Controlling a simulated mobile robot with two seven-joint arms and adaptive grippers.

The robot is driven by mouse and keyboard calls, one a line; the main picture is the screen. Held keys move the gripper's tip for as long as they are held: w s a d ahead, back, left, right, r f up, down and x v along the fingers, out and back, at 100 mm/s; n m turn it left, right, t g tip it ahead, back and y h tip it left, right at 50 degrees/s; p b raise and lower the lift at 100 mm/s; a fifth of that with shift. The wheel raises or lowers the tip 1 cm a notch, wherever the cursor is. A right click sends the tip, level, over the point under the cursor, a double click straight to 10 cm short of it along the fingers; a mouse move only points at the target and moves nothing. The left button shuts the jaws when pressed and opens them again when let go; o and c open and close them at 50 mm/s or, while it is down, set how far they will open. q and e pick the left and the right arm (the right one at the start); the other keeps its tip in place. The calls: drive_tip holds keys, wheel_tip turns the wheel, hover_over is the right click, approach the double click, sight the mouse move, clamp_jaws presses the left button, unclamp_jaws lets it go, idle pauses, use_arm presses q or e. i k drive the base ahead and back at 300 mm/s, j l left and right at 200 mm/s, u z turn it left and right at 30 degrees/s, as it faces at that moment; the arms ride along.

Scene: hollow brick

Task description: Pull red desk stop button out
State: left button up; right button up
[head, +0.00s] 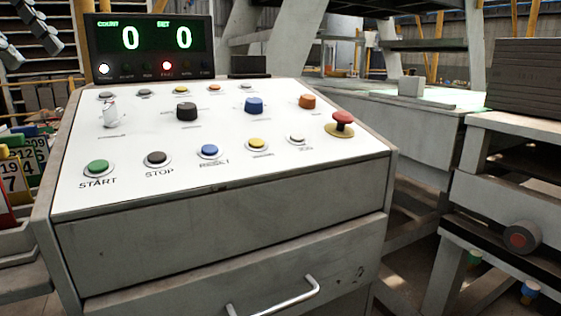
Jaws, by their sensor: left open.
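The red desk stop button (342,118) is a mushroom cap on a short neck over a yellow round base (340,131). It sits at the right edge of the sloped white control panel (230,126). My left gripper (32,45) shows at the top left corner, its two grey fingers apart with nothing between them. In the picture it is far to the left of the red button and above the panel's left end. My right gripper is not in view.
The panel holds a green START button (96,167), a dark STOP button (157,158), several other buttons and knobs, and a small lever (110,114). A display (150,45) behind reads 0 and 0, with a red lamp lit. Another red button (519,238) is on the right-hand frame.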

sight(342, 117)
drive_tip(key=k, duration=1.3)
